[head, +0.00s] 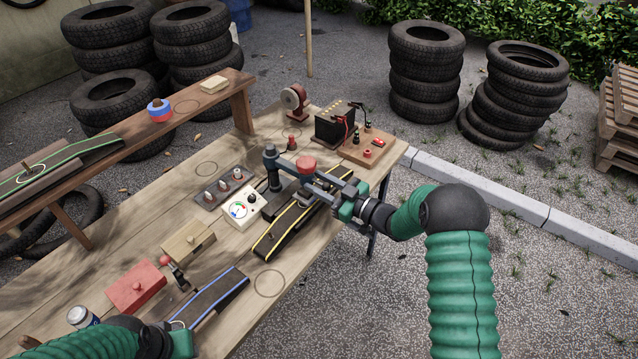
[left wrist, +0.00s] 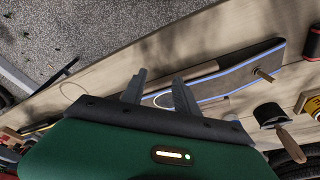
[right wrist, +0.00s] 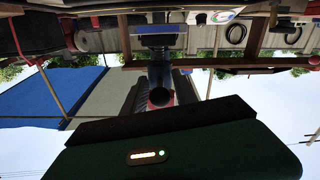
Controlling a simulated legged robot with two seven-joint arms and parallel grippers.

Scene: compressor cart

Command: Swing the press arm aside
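The press arm (head: 289,169) is a dark grey bar reaching right from an upright post (head: 272,172) on the workbench, with a red knob (head: 306,164) near its middle. My right gripper (head: 321,186) is at the bar's right end. In the right wrist view, a dark round-ended part (right wrist: 160,78) stands between the spread fingers, with a little red behind it; contact cannot be told. A black strip with yellow edges (head: 285,232) lies under the arm. My left gripper (left wrist: 157,90) is open and empty over the bench's near end, beside a blue-edged strip (left wrist: 225,82).
On the workbench (head: 330,235) stand a white gauge box (head: 242,208), a wooden block (head: 188,242), a red block (head: 135,288) and a black battery-like box (head: 334,127). A raised shelf (head: 190,105) runs along the left. Tyre stacks (head: 427,70) stand behind.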

